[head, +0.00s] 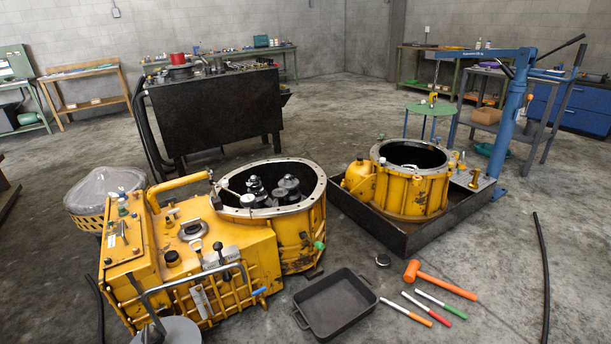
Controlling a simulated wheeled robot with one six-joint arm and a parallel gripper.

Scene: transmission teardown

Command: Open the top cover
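A large yellow transmission housing (235,258) stands on the floor at left centre. Its round bell end (312,187) faces up, open, with dark gear parts (262,192) showing inside. The flat top of its box section (186,240) carries caps, fittings and a lever with a black knob. A raised yellow side panel (123,240) with small fittings is at its left. I cannot tell which part is the top cover. A second yellow ring-shaped housing (408,188), open at the top, sits in a dark tray (395,240) to the right. My gripper is not in view.
A black pan (335,305), an orange mallet (440,280) and several coloured marker-like rods (405,310) lie in front. A blue hoist (512,120) stands at the right. A dark bench (215,105) is behind. A grey disc-shaped object (178,331) is at bottom left. Open floor lies at right.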

